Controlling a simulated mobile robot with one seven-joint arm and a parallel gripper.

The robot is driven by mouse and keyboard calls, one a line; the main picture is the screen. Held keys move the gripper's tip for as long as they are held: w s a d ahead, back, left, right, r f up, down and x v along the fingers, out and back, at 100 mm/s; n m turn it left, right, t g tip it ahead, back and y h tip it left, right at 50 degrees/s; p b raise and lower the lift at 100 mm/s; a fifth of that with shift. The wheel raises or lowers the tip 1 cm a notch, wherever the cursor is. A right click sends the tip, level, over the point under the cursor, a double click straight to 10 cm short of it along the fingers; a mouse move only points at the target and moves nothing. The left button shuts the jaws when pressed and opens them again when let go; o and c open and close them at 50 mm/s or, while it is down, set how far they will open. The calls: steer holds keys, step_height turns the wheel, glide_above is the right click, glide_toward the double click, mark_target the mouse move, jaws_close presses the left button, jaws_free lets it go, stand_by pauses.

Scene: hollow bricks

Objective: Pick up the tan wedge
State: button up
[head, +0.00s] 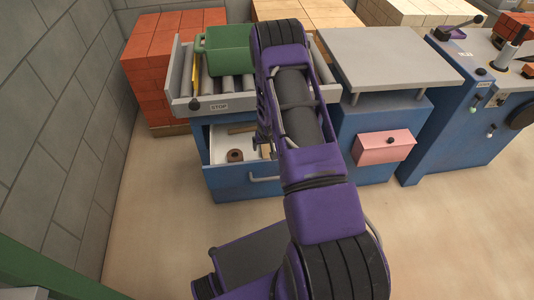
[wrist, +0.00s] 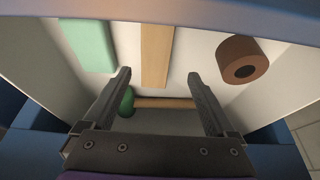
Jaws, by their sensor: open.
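A long tan piece (wrist: 157,50), which looks like the tan wedge, lies in an open drawer in the wrist view. It narrows slightly toward my gripper. In the head view a tan piece (head: 266,150) shows in the drawer, partly hidden by my arm. My gripper (wrist: 159,75) is open, with its fingers on either side of the tan piece's near end in the picture. Nothing is held between them. I cannot tell how high the fingers are above the drawer floor. In the head view my gripper is hidden behind my arm.
The white-lined drawer (head: 219,147) also holds a brown ring (wrist: 243,60), a pale green block (wrist: 86,45), a green rounded object (wrist: 127,100) and a wooden strip (wrist: 165,103). Drawer walls enclose my gripper. A roller bench (head: 205,104) stands above the drawer.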

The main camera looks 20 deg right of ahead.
mark_target(267, 153)
steer(key=f, duration=0.3)
steer(key=d+f, duration=0.1)
steer(key=shift+w+f+b, duration=0.25)
steer(key=shift+f+b, duration=0.1)
steer(key=shift+w+f, duration=0.15)
steer(key=shift+f, duration=0.1)
jaws_close()
